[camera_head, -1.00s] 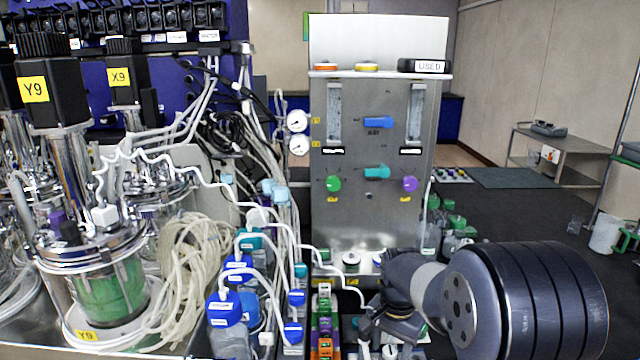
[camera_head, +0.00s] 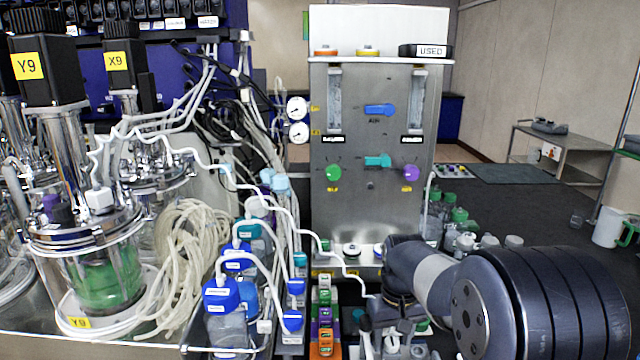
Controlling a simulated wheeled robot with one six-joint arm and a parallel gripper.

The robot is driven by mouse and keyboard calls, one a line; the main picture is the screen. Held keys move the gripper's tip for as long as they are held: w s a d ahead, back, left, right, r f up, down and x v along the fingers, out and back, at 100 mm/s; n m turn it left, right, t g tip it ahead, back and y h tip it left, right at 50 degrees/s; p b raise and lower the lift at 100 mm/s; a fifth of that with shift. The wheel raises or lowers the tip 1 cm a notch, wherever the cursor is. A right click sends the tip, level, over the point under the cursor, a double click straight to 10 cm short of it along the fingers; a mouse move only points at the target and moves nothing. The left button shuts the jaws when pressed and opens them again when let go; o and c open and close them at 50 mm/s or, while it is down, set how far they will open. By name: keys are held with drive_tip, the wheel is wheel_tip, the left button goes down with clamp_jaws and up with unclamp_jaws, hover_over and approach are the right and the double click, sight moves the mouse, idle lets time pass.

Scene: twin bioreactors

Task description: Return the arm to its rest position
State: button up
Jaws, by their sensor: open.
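My arm enters at the lower right, its large dark ribbed link nearest the camera and a grey link bending down to the wrist. My gripper (camera_head: 388,338) points down at the bottom of the picture, in front of the steel gas panel (camera_head: 375,220). It is open, and I see nothing held in it. Its fingertips are small and partly cut off by the lower edge. A thin white tube runs down close to its left side; I cannot tell whether they touch.
Bioreactor Y9 (camera_head: 85,245) and blue-capped bottles (camera_head: 225,310) with looped tubing stand left of my arm. Small coloured blocks (camera_head: 325,325) lie just left of the gripper. Green- and white-capped bottles (camera_head: 455,225) stand behind the arm.

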drive_tip(key=n+b, duration=0.4)
drive_tip(key=n, duration=0.3)
drive_tip(key=shift+f, duration=0.15)
drive_tip(key=shift+r+p, duration=0.55)
drive_tip(key=shift+r, duration=1.9)
drive_tip(key=shift+r, duration=0.1)
